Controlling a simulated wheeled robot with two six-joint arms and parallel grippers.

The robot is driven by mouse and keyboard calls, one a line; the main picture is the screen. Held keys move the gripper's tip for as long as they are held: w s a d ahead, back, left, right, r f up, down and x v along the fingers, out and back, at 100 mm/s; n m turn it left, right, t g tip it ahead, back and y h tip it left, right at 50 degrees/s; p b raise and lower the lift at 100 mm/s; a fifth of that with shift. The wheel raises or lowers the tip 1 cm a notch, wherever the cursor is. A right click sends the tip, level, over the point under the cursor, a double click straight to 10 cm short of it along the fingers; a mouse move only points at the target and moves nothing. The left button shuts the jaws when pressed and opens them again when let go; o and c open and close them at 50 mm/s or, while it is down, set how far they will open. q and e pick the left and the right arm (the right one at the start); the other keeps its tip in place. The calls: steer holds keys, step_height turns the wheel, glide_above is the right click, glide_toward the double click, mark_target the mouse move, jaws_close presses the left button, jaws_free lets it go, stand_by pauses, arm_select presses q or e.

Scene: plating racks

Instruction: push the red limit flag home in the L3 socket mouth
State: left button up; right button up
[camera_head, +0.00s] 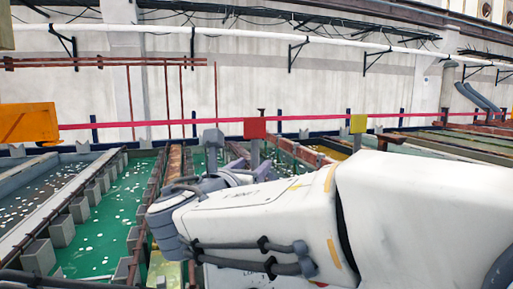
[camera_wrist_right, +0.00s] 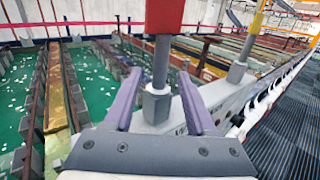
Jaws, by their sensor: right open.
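The red limit flag (camera_head: 254,128) stands upright on a grey stem in the head view, beyond my right arm. In the right wrist view, the flag's red plate (camera_wrist_right: 166,14) is cut off by the top edge. Its stem goes down into a grey socket (camera_wrist_right: 156,104); how deep it sits I cannot tell, nor can I read an L3 label. My right gripper (camera_wrist_right: 156,84) is open, with one lilac finger on each side of the stem and socket. Both fingers look apart from it. My left gripper is not in view.
A yellow flag (camera_head: 358,124) stands to the right and a grey one (camera_head: 213,138) to the left. Green tanks (camera_head: 118,205) with rusty rails lie at left. An orange block (camera_head: 28,124) is at the left edge. Ribbed flooring (camera_wrist_right: 290,125) is at right.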

steer(key=x, duration=0.2)
steer(key=shift+w+d+p, duration=0.1)
steer(key=shift+w+p, duration=0.15)
steer(key=shift+p, duration=0.1)
jaws_close()
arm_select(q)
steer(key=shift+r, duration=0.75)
arm_select(e)
steer(key=shift+r, duration=0.15)
